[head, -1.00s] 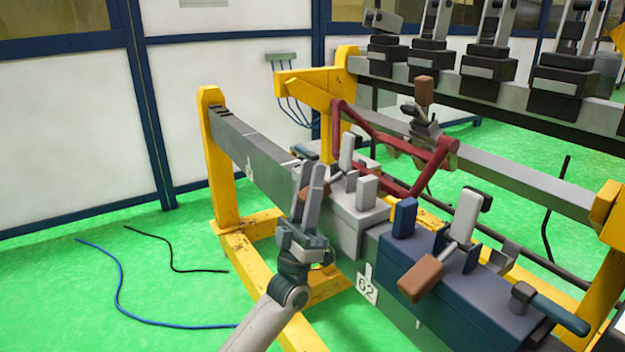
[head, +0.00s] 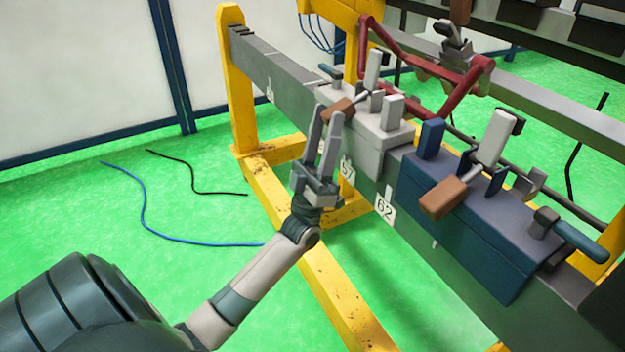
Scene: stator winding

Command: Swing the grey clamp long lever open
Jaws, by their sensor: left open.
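The grey clamp (head: 378,130) is a pale grey block on the long grey beam, with grey upright pieces on top. A thin rod runs from its upright down to a brown handle (head: 342,107), which slants toward the left. A shorter blue-handled lever (head: 329,71) sits at its far end. I cannot tell for certain which one is the long lever. My left gripper (head: 327,113) points upward with its fingers apart, its tips overlapping the brown handle in the picture. I cannot tell whether they touch it. My right gripper is not in view.
A dark blue clamp (head: 468,225) with a brown handle (head: 443,198) and a blue lever (head: 568,236) stands on the beam at the right. Behind are a red bar frame (head: 470,85) and another rail. Yellow stand legs (head: 340,300) and cables (head: 144,205) lie at left and below.

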